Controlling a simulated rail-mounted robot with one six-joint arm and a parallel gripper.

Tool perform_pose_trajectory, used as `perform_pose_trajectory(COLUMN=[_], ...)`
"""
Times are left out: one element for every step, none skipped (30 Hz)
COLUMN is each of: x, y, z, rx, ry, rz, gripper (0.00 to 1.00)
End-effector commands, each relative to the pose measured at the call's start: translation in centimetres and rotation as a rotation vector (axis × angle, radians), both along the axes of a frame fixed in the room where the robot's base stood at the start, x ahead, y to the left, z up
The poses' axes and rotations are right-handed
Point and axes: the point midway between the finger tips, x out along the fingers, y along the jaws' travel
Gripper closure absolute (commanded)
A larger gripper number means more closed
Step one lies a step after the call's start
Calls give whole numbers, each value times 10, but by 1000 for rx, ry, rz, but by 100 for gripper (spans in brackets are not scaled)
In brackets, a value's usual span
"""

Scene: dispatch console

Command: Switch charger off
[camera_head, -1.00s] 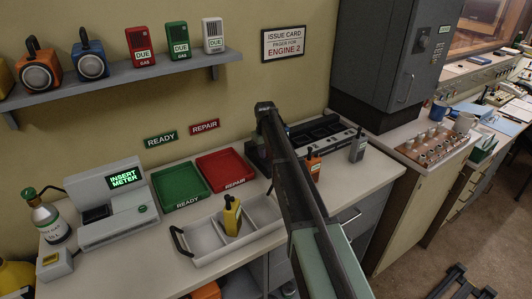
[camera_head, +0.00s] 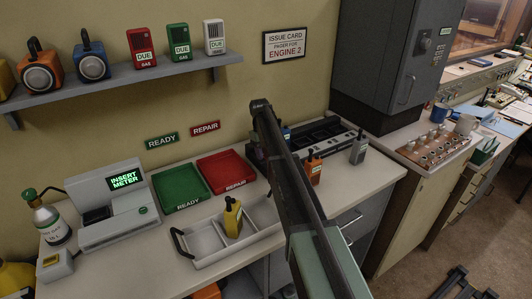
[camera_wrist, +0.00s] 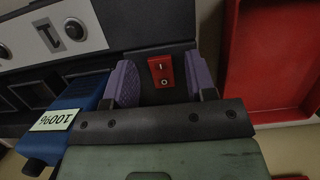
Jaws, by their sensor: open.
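The charger (camera_head: 343,140) is a long dark unit with several bays, at the back of the counter against the wall; my arm covers its left part in the head view. In the wrist view, its end panel carries a small red rocker switch (camera_wrist: 162,70) with light marks; I cannot tell which side is pressed. My gripper (camera_wrist: 161,66) is open, its two purple fingers apart on either side of the switch, with nothing between them but the panel behind. I cannot tell whether they touch the panel. The head view mostly hides my gripper behind my arm.
A blue radio (camera_wrist: 75,115) labelled 100% sits close beside one finger, at the charger. The red REPAIR tray (camera_head: 226,170) lies left of the charger. An orange radio (camera_head: 314,168) and a grey radio (camera_head: 358,148) stand at its front.

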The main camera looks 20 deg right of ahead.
Motion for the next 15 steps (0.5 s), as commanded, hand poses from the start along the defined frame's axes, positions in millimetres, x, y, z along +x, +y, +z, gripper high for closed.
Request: perform_pose_trajectory(x=[1,2,4,5,6,9,10,12,15,17,19,21,23,24,25], y=[0,1,1,1,1,2,2,3,3,4,4,5,5,6,6], z=[7,12,19,25,32,42,49,57,68,76,83,91,96,101,104], rx=[0,0,0,0,0,0,0,0,0,0,0,0,0,0,0], ry=[0,0,0,0,0,0,0,0,0,0,0,0,0,0,0], rz=[0,0,0,0,0,0,1,1,1,1,1,1,1,1,0], gripper=[49,49,49,49,49,49,49,49,49,49,49,49,49,49,49])
